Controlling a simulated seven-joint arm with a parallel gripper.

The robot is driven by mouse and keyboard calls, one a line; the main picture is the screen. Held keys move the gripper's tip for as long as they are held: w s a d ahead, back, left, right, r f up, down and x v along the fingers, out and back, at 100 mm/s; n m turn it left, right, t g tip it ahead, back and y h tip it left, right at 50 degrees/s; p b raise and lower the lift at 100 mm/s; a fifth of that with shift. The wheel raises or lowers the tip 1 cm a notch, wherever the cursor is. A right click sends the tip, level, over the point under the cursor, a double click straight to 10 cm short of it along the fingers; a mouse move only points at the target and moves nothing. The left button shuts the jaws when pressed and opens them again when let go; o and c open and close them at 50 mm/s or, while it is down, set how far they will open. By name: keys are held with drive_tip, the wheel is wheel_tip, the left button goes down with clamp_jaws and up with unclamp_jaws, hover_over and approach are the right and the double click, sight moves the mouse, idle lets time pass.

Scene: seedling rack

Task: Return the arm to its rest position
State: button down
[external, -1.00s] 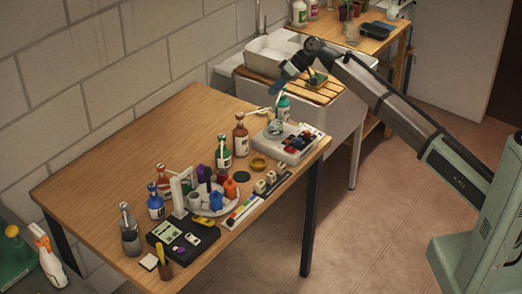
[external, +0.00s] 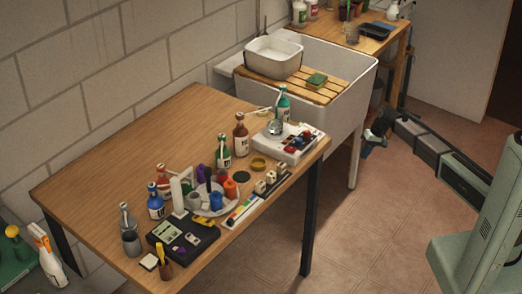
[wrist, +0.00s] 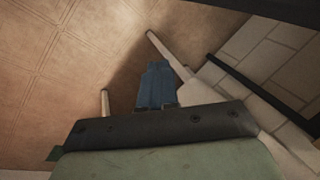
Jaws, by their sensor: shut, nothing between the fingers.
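My gripper (external: 367,149) hangs low beside the sink, to the right of the wooden table (external: 130,125), with my arm folded down toward my base. In the wrist view its blue fingers (wrist: 157,85) are together with nothing between them, over the tiled floor. No object is held.
The white sink (external: 335,120) with a slatted board (external: 290,84), basin (external: 273,58) and green sponge (external: 317,80) stands behind the table. The table bears several bottles, a round tray and small items. Pale legs (wrist: 166,52) show near the fingers in the wrist view. Floor (external: 400,220) in front is clear.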

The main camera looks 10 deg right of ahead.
drive_tip(key=s+d+f+g+h, duration=0.1)
drive_tip(key=s+d+f, duration=0.3)
drive_tip(key=s+f, duration=0.35)
drive_tip(key=s+d+f+m+g, duration=0.1)
drive_tip(key=s+d+f, duration=0.3)
drive_tip(key=s+f, duration=0.3)
drive_tip(key=s+d+f+g+h, duration=0.1)
drive_tip(key=s+d+f, duration=0.35)
drive_tip(key=s, duration=0.45)
drive_tip(key=s+d+f+g, duration=0.1)
drive_tip(key=s+d+f, duration=0.1)
drive_tip(key=s, duration=0.8)
drive_tip(key=s+d+f+g+h, duration=0.1)
drive_tip(key=s+d+f, duration=0.1)
drive_tip(key=s, duration=0.8)
drive_tip(key=s+d+f+m+g+h, duration=0.1)
drive_tip(key=s+d+f, duration=0.2)
drive_tip(key=s, duration=0.7)
drive_tip(key=shift+s+d+g, duration=0.4)
drive_tip(key=shift+d, duration=0.4)
